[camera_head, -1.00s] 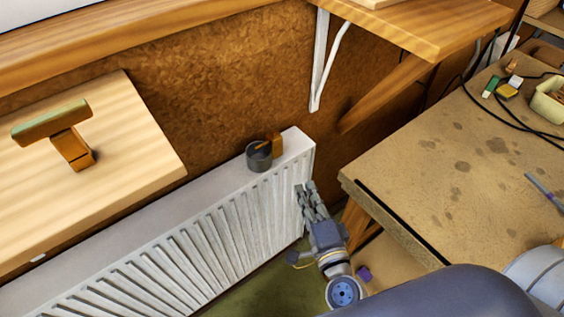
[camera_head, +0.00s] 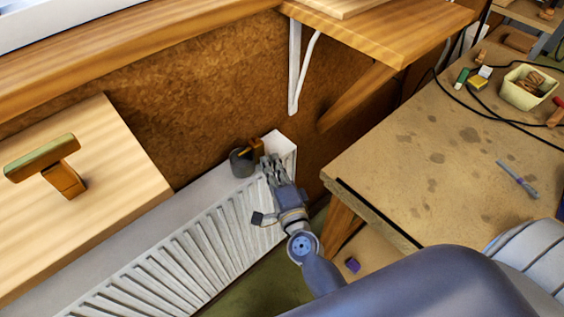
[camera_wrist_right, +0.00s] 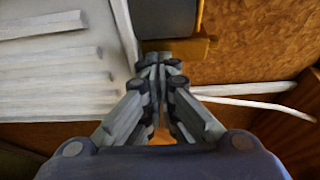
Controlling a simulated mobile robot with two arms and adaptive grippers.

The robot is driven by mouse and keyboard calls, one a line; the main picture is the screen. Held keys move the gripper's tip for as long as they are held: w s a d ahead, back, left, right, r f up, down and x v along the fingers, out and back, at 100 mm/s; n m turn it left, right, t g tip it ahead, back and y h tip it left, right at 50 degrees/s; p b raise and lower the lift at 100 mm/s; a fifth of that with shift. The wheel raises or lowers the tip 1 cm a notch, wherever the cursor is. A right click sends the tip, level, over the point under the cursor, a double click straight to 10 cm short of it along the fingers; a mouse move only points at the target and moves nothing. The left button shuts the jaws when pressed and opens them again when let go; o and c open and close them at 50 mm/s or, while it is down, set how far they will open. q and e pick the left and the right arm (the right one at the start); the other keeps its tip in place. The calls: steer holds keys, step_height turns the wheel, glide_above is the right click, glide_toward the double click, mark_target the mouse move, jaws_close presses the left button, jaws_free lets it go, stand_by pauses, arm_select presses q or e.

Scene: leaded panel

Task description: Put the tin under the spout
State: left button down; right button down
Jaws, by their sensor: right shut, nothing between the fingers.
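A dark grey round tin (camera_head: 241,162) with an orange-brown block-like handle (camera_head: 257,148) stands upright on the right end of the white radiator's top. My right gripper (camera_head: 269,160) is shut and empty, just right of the tin at its handle side. In the right wrist view the closed fingertips (camera_wrist_right: 160,58) are close to the orange-brown handle (camera_wrist_right: 178,46), with the dark tin (camera_wrist_right: 165,18) beyond; I cannot tell whether they touch. An orange post with a green-topped crossbar, perhaps the spout (camera_head: 42,158), stands on the pale wooden board at left. My left gripper is not in view.
The radiator (camera_head: 190,240) runs below the wooden board (camera_head: 110,150). A bracketed shelf (camera_head: 400,30) hangs behind on the cork-like wall. At right, a stained bench (camera_head: 430,150) holds cables, a cream basket (camera_head: 520,95) and a pen-like tool (camera_head: 517,180).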

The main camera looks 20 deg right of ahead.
mark_target(257, 161)
steer(key=shift+s+a, duration=0.25)
steer(key=shift+a, duration=0.4)
steer(key=shift+s+a, duration=0.25)
steer(key=shift+a, duration=0.75)
steer(key=shift+d, duration=0.1)
